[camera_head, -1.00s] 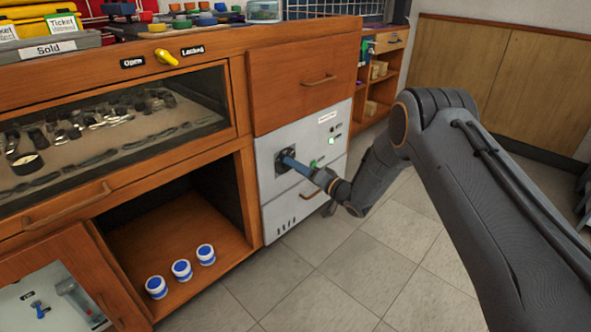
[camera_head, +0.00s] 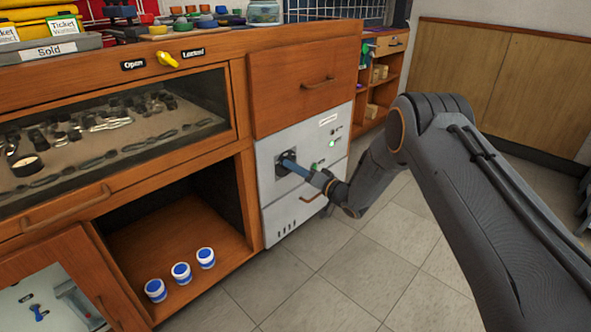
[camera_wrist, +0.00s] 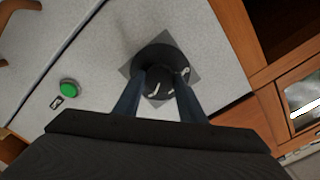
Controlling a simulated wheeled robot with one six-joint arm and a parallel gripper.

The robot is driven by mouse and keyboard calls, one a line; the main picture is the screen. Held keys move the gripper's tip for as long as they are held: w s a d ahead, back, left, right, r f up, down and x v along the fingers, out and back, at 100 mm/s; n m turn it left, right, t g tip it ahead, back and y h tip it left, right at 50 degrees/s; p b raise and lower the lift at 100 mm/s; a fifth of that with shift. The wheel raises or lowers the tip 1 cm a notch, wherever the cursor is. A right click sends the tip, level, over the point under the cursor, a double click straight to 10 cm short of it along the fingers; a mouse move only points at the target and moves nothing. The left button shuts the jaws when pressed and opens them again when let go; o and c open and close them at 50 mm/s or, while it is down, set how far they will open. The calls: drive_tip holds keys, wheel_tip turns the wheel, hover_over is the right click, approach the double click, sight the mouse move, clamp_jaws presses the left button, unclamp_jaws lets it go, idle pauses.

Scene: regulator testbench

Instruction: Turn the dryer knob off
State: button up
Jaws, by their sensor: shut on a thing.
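The dryer (camera_head: 272,215) is a light grey panel set in the wooden counter, below a drawer. Its dark round knob (camera_wrist: 161,68) sits on a square plate and has white marks, which are too small to read. My gripper (camera_head: 290,163) reaches the knob from the right in the head view. In the wrist view its two blue fingers (camera_wrist: 160,92) are on either side of the knob and shut on it. Part of the knob is hidden by the fingers.
A green button (camera_wrist: 69,89) is on the panel beside the knob. An open cubby with several blue-and-white jars (camera_head: 181,271) is to the left. A yellow lock knob (camera_head: 167,59) is above.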

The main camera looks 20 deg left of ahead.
drive_tip(key=n+p, duration=0.2)
drive_tip(key=n, duration=0.9)
drive_tip(key=n+p, duration=0.2)
drive_tip(key=n, duration=1)
drive_tip(key=shift+s+f, duration=0.1)
drive_tip(key=shift+s, duration=0.1)
drive_tip(key=shift+n, duration=0.4)
drive_tip(key=o, duration=1)
drive_tip(key=shift+o, duration=0.2)
drive_tip(key=p+v, duration=0.2)
drive_tip(key=v, duration=0.5)
drive_tip(key=shift+d, duration=0.35)
